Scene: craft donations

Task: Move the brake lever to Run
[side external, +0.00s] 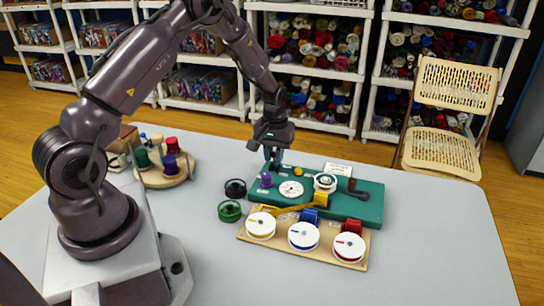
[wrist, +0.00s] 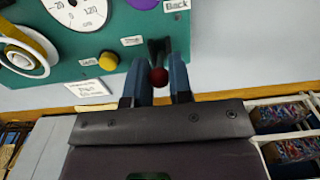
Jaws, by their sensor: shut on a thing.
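The brake lever (wrist: 158,77), a dark stalk with a dark red ball knob, stands at the panel's edge in the wrist view. My gripper (wrist: 157,68) has its two blue fingers on either side of the lever, shut on it near the knob. In the side view my gripper (side external: 272,163) reaches down at the panel's back left, hiding the lever. A small white label (wrist: 132,40) sits beside the lever; its text is too small to read.
The panel also carries a purple knob (side external: 266,179), a white dial (side external: 291,190), a yellow button (side external: 299,170) and a ring-shaped spool (side external: 325,182). A wooden board with white spools (side external: 303,236) lies in front. Black (side external: 235,188) and green (side external: 229,211) reels stand left. The table's right side is clear.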

